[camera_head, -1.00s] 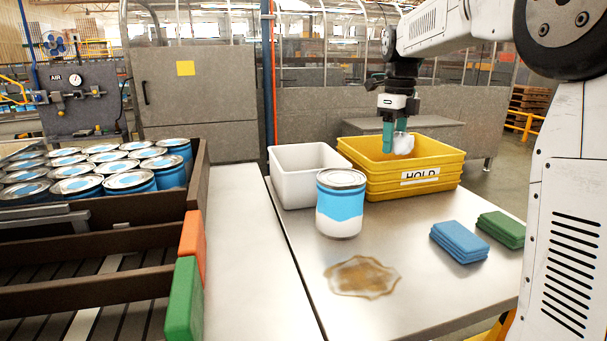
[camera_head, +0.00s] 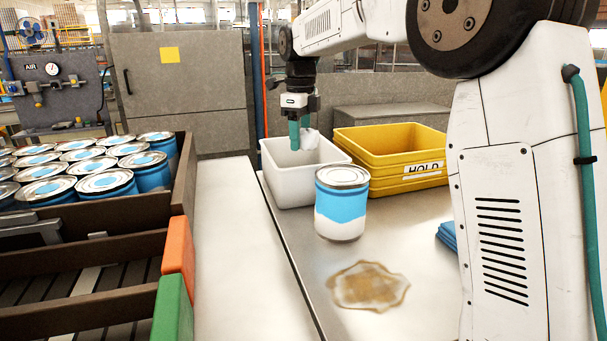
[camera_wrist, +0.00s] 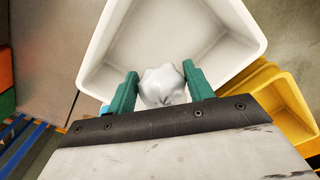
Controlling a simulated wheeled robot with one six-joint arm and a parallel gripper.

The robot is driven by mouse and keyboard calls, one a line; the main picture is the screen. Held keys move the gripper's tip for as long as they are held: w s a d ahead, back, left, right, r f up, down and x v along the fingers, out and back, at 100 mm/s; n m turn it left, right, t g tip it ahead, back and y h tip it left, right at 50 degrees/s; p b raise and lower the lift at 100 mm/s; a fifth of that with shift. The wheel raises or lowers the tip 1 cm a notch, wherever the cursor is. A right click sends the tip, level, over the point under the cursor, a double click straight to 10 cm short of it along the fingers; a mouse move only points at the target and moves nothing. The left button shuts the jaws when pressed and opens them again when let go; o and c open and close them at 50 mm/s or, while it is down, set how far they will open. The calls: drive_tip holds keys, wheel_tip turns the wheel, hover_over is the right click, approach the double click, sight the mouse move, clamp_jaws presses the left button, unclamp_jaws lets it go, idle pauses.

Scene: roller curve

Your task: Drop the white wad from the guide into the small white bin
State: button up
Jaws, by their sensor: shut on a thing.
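The white wad (camera_wrist: 162,86) is a crumpled lump held between the two green fingers of my gripper (camera_wrist: 160,90). In the head view my gripper (camera_head: 299,135) points down over the small white bin (camera_head: 290,186), with the wad (camera_head: 311,139) partly hidden behind the fingers. The wrist view shows the open, empty inside of the white bin (camera_wrist: 225,68) beyond the wad. The fingertips are at about the height of the bin's rim or just above it; the exact height is hard to tell. The guide is not clearly identifiable.
A yellow HOLD bin (camera_head: 390,175) stands right of the white bin. A blue and white can (camera_head: 341,205) stands in front of it. A brown spill (camera_head: 368,286) and a partly hidden blue pad (camera_head: 446,236) lie on the metal table (camera_head: 420,290). Several cans fill the left conveyor.

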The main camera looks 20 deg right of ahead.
drive_tip(key=shift+f, duration=0.8)
drive_tip(key=o, duration=1)
drive_tip(key=shift+r, duration=0.1)
wheel_tip(320, 180, up, 8)
drive_tip(key=shift+f, duration=0.2)
